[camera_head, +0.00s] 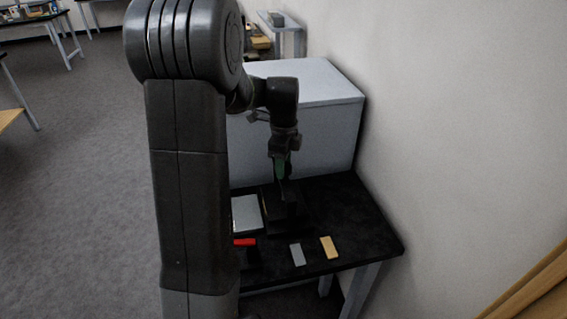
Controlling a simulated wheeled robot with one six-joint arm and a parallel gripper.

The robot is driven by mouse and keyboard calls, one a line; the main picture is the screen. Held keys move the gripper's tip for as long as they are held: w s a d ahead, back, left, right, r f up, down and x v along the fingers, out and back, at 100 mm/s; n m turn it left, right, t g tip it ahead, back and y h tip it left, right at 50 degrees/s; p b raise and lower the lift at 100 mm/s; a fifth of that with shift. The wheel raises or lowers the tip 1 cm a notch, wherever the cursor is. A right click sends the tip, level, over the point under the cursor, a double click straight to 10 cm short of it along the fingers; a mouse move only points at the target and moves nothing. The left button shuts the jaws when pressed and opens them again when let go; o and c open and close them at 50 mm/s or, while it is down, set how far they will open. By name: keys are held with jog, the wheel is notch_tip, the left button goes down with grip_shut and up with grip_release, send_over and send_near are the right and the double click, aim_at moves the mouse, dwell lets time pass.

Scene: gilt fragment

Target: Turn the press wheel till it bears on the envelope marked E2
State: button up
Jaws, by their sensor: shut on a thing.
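I cannot tell whether this part belongs to the press wheel. A dark press-like block (283,208) stands on the table right below the gripper. Its wheel and details are too dark to make out. A pale flat panel (246,214) lies just left of the block. No E2 mark can be read, and I cannot pick out the envelope. My arm hides the left part of the table.
The black table (350,222) has free room at its right. Near its front edge are a red piece (245,242), a grey slab (297,254) and a tan slab (328,247). A large pale box (325,130) stands behind, and a wall (470,130) closes the right.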

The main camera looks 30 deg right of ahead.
jog(key=shift+r+m, duration=0.1)
jog(key=shift+m, duration=0.7)
jog(key=o, duration=1)
notch_tip(320, 180, up, 14)
jog(key=b, duration=0.1)
jog(key=shift+f, duration=0.2)
